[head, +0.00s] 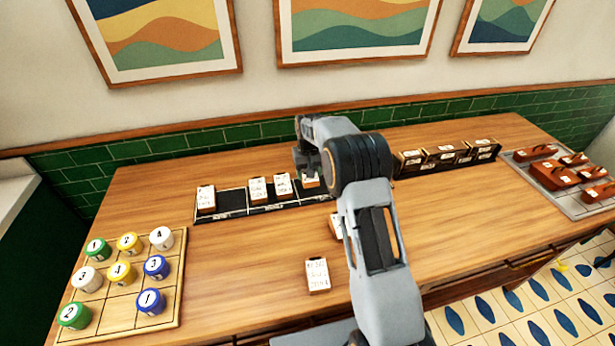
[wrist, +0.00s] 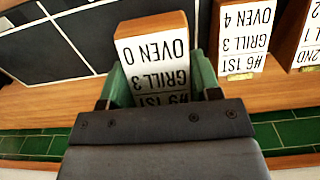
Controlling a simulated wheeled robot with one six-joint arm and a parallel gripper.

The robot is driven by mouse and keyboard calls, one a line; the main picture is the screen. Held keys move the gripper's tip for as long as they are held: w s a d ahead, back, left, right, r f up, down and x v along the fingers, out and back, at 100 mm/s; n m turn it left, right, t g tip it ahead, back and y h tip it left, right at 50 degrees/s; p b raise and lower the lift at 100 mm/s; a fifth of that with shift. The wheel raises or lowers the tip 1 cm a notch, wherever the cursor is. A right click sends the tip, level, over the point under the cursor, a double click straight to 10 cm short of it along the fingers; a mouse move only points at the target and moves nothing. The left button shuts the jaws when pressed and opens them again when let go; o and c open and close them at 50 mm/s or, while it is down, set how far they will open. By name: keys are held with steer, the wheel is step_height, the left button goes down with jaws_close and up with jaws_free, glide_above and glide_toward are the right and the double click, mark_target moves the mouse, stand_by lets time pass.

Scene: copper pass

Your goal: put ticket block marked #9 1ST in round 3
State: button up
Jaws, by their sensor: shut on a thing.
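My gripper (head: 309,172) is over the right part of the long black rack (head: 232,209), near the back of the table. In the wrist view, its green-padded jaws (wrist: 160,85) are shut on a ticket block (wrist: 152,50), a wooden block with a white face. The print is upside down and reads 1ST, GRILL 3, OVEN 0; I cannot tell whether its number is 6 or 9. The head view shows only part of this block (head: 312,182). Whether it touches the rack is unclear. Round labels are not readable.
Ticket blocks stand in the rack at left (head: 206,199) and middle (head: 259,190). Loose blocks (head: 317,275) (head: 336,226) lie in front. A dark holder (head: 447,157) with several blocks is at right. A numbered-cap board (head: 120,285) and a grey tray (head: 565,180) flank the table.

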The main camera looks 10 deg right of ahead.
mark_target(307, 179)
steer(key=shift+w+a+f, duration=0.15)
steer(key=shift+w+f, duration=0.4)
steer(key=shift+f, duration=0.15)
steer(key=shift+f+p, duration=0.4)
steer(key=shift+f, duration=1.05)
steer(key=shift+f, duration=0.15)
steer(key=o, duration=1)
